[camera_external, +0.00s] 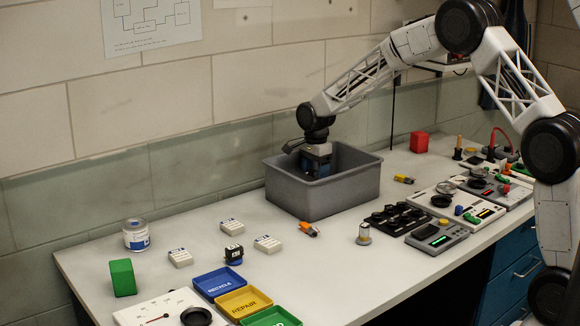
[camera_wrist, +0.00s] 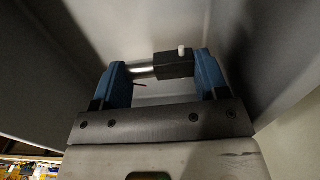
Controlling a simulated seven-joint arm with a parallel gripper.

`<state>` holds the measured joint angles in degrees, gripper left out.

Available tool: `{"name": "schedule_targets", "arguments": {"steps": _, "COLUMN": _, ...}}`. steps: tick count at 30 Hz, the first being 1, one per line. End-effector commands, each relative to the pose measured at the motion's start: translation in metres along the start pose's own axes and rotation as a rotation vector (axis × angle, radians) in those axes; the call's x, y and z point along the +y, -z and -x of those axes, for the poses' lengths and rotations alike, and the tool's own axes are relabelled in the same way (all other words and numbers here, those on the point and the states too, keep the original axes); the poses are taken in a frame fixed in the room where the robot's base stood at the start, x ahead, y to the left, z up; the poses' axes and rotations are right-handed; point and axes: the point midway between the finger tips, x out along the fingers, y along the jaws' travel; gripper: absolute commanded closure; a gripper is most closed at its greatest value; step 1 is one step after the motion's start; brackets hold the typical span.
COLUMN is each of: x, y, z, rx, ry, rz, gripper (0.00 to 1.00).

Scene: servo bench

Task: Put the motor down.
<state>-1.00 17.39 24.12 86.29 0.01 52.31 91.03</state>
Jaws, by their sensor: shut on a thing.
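My gripper (camera_external: 317,162) reaches down into the grey bin (camera_external: 318,197) in the external view, and its fingertips are hidden behind the bin's wall. In the wrist view my gripper (camera_wrist: 160,78) has its blue fingers shut on the motor (camera_wrist: 175,65), a dark block with a silver cylindrical part and a small white nub. The motor lies crosswise between the fingers. The bin's grey walls (camera_wrist: 50,70) surround it in the wrist view. I cannot tell whether the motor touches the bin's floor.
Blue (camera_external: 218,283), yellow (camera_external: 243,302) and green (camera_external: 270,318) trays lie at the front. White blocks, a can (camera_external: 136,235) and a green block (camera_external: 122,278) stand to the left. Test devices (camera_external: 438,236) fill the right side. The bench between bin and trays has free room.

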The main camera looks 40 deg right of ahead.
Motion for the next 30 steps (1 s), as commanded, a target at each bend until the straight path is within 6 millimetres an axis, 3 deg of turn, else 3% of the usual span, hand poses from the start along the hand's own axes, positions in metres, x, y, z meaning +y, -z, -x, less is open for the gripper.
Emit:
{"name": "schedule_targets", "arguments": {"steps": 13, "x": 0.0, "y": 0.0, "z": -0.046, "rx": 0.0, "ry": -0.002, "rz": 0.0, "gripper": 0.55}}
{"name": "schedule_targets", "arguments": {"steps": 29, "x": 0.0, "y": 0.0, "z": -0.053, "rx": 0.0, "ry": -0.001, "rz": 0.0, "gripper": 0.55}}
{"name": "schedule_targets", "arguments": {"steps": 30, "x": 0.0, "y": 0.0, "z": -0.053, "rx": 0.0, "ry": -0.001, "rz": 0.0, "gripper": 0.3}}
